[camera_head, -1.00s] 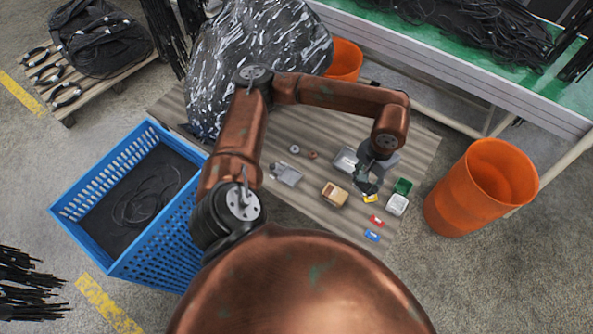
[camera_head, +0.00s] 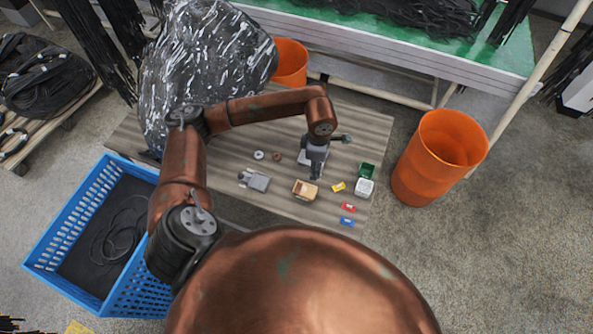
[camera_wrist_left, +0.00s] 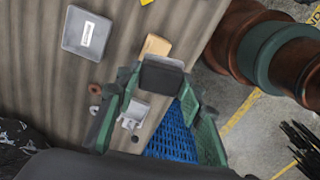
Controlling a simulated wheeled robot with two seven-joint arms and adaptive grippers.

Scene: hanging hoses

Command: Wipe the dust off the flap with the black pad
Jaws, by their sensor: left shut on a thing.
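My left gripper (camera_wrist_left: 160,90) has green fingers shut on a black pad (camera_wrist_left: 160,78), seen in the left wrist view. In the head view the same gripper (camera_head: 316,170) is over the brown striped mat, just behind the small wooden box (camera_head: 305,189); the pad is hard to make out there. A light grey piece with a clip-like end (camera_head: 256,181) lies left of the box; it also shows in the left wrist view (camera_wrist_left: 134,112). A grey labelled plate (camera_wrist_left: 87,32) lies flat, partly hidden by the gripper in the head view. I cannot tell which is the flap, and no dust is discernible. My right gripper is not visible.
Yellow (camera_head: 338,187), red (camera_head: 348,207) and blue (camera_head: 347,222) tags, a green box (camera_head: 367,170) and a white box (camera_head: 364,187) lie on the right. Orange bins (camera_head: 440,155), a blue crate (camera_head: 95,235) and a wrapped bundle (camera_head: 200,70) stand around.

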